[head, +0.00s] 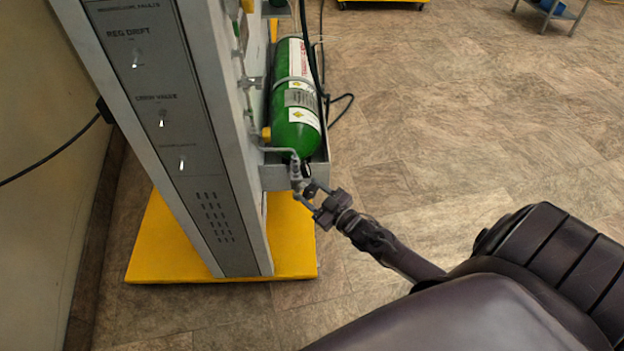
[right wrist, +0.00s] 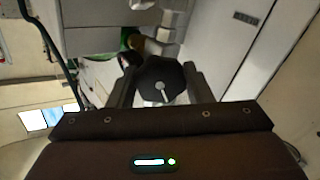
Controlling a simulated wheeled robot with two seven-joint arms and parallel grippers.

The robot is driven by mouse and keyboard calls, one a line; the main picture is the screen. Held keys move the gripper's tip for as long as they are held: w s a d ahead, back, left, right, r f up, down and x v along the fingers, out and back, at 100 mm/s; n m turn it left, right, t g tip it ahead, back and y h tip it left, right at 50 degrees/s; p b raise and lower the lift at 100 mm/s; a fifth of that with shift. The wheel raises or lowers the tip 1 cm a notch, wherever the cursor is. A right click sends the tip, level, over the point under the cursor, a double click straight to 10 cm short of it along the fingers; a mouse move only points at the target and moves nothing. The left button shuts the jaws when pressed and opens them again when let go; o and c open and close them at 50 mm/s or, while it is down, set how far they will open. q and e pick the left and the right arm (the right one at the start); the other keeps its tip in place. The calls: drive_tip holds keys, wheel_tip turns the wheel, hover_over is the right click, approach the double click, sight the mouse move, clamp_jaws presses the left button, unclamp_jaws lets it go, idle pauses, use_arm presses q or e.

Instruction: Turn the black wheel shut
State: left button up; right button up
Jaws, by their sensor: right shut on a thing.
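The black wheel (right wrist: 160,84) shows in the right wrist view as a dark, many-sided knob with a pale hub and a light line on its face. My right gripper (right wrist: 158,92) has one finger on each side of it and is shut on it. In the head view my right gripper (head: 308,196) reaches the valve fitting (head: 297,172) at the near end of the green cylinder (head: 296,110). The wheel itself is hard to make out there. My left gripper is not in view.
The tall grey panel (head: 165,120) with small switches stands left of the cylinder on a yellow base (head: 150,245). The cylinder rests in a grey bracket (head: 283,178). A black hose (head: 343,97) hangs beside it.

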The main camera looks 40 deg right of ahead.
drive_tip(key=m+p, duration=0.1)
drive_tip(key=m, duration=0.2)
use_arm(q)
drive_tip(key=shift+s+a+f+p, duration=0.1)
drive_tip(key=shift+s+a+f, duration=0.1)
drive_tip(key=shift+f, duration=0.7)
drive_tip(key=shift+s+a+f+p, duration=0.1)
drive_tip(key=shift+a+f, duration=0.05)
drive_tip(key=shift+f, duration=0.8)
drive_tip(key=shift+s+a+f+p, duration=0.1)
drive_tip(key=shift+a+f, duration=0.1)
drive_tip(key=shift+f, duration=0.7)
use_arm(e)
drive_tip(key=shift+f+m, duration=0.1)
drive_tip(key=shift+m, duration=1.6)
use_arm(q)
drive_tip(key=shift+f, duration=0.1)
use_arm(e)
drive_tip(key=shift+s, duration=0.1)
drive_tip(key=o, duration=1)
